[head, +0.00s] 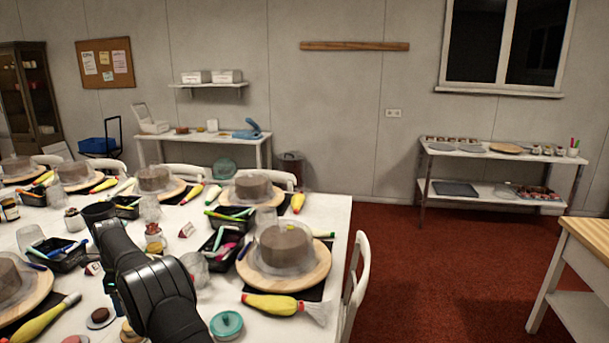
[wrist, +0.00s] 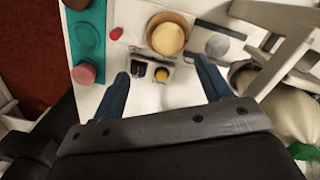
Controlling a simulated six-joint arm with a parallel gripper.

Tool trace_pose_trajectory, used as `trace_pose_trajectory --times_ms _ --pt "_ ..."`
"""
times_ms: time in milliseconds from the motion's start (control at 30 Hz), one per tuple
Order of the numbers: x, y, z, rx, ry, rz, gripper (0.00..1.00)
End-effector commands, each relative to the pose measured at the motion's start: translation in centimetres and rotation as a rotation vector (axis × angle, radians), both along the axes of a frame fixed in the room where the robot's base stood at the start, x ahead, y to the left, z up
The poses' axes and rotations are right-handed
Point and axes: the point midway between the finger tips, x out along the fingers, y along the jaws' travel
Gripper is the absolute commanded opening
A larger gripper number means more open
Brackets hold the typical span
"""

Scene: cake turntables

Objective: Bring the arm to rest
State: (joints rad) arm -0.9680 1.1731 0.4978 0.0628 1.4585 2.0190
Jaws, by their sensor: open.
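My gripper (wrist: 161,66) shows in the wrist view with its two blue fingers wide apart. A small light holder (wrist: 152,67) with a dark pot and a yellow pot lies in view between the fingertips. Nothing is held between the fingers. I cannot tell how far the fingertips are above the white surface. In the head view my black arm reaches over the left table from the bottom edge, and its fingers cannot be made out there.
In the head view, the white table (head: 338,215) is crowded with cakes on wooden turntables, black trays and piping bags. A chocolate cake (head: 285,248) stands right of my arm, near a yellow piping bag (head: 270,305). Red carpet (head: 440,270) is clear to the right.

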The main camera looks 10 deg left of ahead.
Motion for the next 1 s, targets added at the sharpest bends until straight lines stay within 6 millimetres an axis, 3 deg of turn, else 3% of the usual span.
trace_pose_trajectory --times_ms 1000 --pt "-2.4 -3.1 -0.3 -0.045 0.011 0.83 0.71"
